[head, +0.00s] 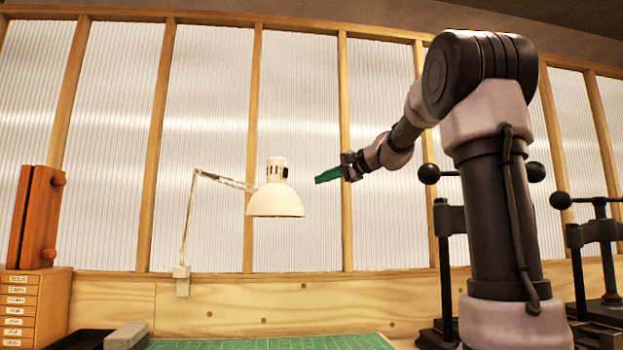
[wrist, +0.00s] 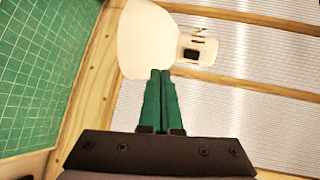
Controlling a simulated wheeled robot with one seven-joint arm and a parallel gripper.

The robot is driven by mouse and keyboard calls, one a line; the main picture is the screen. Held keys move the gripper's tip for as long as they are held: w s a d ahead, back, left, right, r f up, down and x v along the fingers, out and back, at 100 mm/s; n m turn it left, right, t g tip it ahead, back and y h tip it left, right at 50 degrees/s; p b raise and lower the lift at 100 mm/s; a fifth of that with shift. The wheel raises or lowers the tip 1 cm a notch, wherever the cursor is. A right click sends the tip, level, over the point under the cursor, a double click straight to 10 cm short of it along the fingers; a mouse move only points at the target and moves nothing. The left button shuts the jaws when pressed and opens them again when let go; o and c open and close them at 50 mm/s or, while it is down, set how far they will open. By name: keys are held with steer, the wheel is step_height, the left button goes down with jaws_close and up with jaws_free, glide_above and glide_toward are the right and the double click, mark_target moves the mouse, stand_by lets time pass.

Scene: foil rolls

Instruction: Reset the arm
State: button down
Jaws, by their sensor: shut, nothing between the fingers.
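My gripper (head: 328,175) is raised in the air in the head view, its green fingers pointing left toward the white lamp. The arm reaches out from the right side of the picture. In the wrist view the two green fingers (wrist: 160,84) lie side by side, closed together with nothing between them. The lamp shade (wrist: 150,40) appears just beyond the fingertips there. In the head view a gap shows between the fingertips and the lamp (head: 275,200).
A green cutting mat (head: 270,342) lies on the bench below, with a grey block (head: 126,336) at its left. A wooden drawer cabinet (head: 37,305) stands at far left. Black presses (head: 600,245) stand at right, behind my arm. A wood-framed translucent wall is behind.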

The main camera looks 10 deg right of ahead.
steer(key=shift+s+d+f, duration=0.2)
steer(key=shift+s+d, duration=0.25)
steer(key=shift+s, duration=0.15)
steer(key=s+a+f+n+g+h, duration=0.1)
steer(key=s+f+n+g+h, duration=0.4)
steer(key=s+f, duration=2.1)
steer(key=s+n+h, duration=0.1)
steer(key=s+h, duration=0.1)
steer(key=s, duration=0.2)
steer(key=shift+a+f, duration=0.2)
steer(key=shift+f, duration=0.05)
steer(key=shift+s, duration=0.1)
